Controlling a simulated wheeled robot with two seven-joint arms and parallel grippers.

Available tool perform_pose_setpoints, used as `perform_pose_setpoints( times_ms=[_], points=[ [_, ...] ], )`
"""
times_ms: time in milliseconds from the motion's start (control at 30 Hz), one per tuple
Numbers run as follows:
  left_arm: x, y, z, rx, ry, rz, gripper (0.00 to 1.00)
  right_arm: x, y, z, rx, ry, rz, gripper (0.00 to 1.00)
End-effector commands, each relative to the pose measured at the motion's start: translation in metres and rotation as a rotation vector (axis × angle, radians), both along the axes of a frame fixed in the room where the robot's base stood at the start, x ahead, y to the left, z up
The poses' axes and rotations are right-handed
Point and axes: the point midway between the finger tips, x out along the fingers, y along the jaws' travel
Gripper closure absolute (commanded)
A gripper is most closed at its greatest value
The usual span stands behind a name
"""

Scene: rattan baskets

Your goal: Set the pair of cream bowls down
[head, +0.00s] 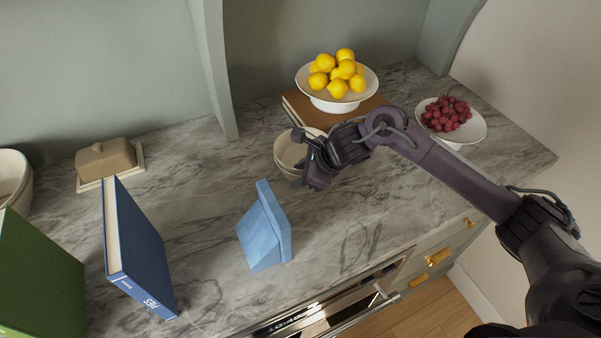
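The pair of cream bowls (284,160) is nested, one in the other, at the middle of the marble counter in the head view. They look upright. My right gripper (308,157) is at their right side, with its fingers spread apart. The gripper covers the right part of the bowls, so I cannot tell whether it touches them. Their base seems to be at the counter, though contact is not clear. My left gripper is not in view.
A white stand of lemons (332,103) sits on a brown book (292,108) behind the bowls. A bowl of red grapes (477,128) is at right.

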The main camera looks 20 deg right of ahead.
Motion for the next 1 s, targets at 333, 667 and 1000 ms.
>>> perform_pose_setpoints(
  times_ms=[333, 667, 1000],
  points=[
    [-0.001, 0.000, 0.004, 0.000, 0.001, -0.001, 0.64, -0.001, -0.002, 0.005, 0.000, -0.001, -0.001, 0.65],
    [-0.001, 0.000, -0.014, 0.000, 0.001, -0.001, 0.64, -0.027, -0.032, 0.058, -0.003, -0.006, -0.001, 0.65],
    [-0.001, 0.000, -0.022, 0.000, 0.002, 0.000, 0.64, -0.047, -0.051, 0.097, 0.000, -0.002, -0.001, 0.65]
  ],
)
